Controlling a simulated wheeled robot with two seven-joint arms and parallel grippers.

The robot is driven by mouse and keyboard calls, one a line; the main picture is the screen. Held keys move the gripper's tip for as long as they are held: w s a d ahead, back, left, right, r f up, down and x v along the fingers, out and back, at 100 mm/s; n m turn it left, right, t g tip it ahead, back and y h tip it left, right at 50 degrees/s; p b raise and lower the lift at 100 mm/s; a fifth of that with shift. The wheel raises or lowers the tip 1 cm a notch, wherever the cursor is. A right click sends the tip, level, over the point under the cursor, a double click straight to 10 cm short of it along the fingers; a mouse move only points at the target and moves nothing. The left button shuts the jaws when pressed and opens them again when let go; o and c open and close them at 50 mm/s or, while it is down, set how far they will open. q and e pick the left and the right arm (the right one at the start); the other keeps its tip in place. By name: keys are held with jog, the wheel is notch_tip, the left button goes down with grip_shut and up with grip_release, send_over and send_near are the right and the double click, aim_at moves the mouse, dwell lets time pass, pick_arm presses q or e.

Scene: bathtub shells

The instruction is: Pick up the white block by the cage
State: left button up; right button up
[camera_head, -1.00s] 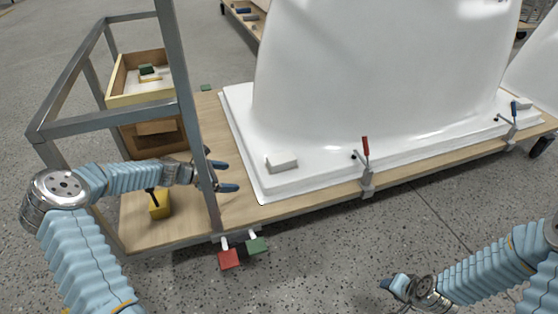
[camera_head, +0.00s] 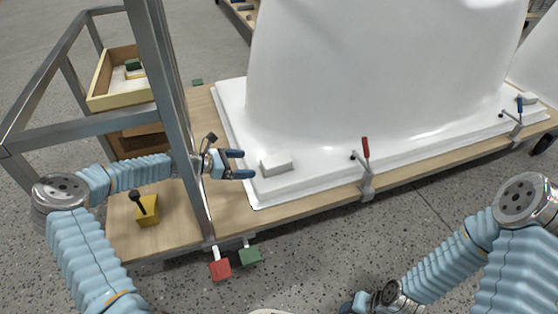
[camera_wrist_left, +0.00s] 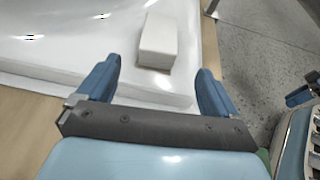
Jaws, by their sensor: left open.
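The white block (camera_head: 277,164) lies on the flat white rim of the bathtub shell, near its left front corner, beside the grey metal cage. It also shows in the left wrist view (camera_wrist_left: 158,41), ahead of my fingers and between their lines. My left gripper (camera_head: 246,164) reaches past the cage post and points right at the block. Its blue fingers are open and empty, with a short gap to the block; they show in the left wrist view (camera_wrist_left: 158,85). My right gripper (camera_head: 350,305) is low at the bottom edge, partly cut off, away from the block.
The grey cage post (camera_head: 175,120) stands close behind my left gripper. A wooden drawer box (camera_head: 118,95) and a yellow block with a black knob (camera_head: 148,210) sit inside the cage. A red-handled clamp (camera_head: 366,165) holds the shell's front edge. The white shell wall (camera_head: 370,70) rises behind the block.

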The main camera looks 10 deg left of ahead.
aim_at(264, 164)
pick_arm(q)
jog(key=b+x, duration=0.1)
jog(key=x, duration=0.6)
jog(key=shift+w+d+f, duration=0.1)
jog(key=shift+w+d, duration=0.05)
jog(key=b+x, duration=0.2)
jog(key=x, duration=0.2)
jog(key=shift+w+d+f, duration=0.15)
jog(key=shift+w+d, duration=0.3)
jog(key=shift+c, duration=0.2)
jog(key=c, duration=1)
